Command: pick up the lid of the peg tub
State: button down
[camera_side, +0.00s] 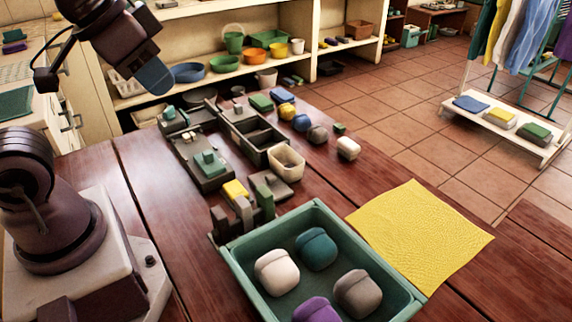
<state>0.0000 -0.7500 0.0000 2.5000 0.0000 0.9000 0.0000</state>
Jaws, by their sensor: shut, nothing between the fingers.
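My gripper (154,77) is at the upper left, high above the table's back left part. It is shut, with a blue-grey tip, and touches nothing. I cannot tell for sure which thing is the peg tub. A small cream open tub (287,162) stands mid-table, beside a dark divided box (262,142). A flat grey-brown square piece (286,193) with a raised part lies just in front of it; whether it is a lid I cannot tell. A dark block with a teal knob-like top (209,162) stands to the left.
A teal tray (238,262) with several rounded lidded-looking pieces stands at the front. A yellow cloth (420,235) lies to its right. Small coloured blocks and a white piece (348,148) sit behind. Upright dark and green pieces (243,208) stand at the tray's back edge.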

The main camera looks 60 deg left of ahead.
jog(key=c, duration=1.3)
grip_release()
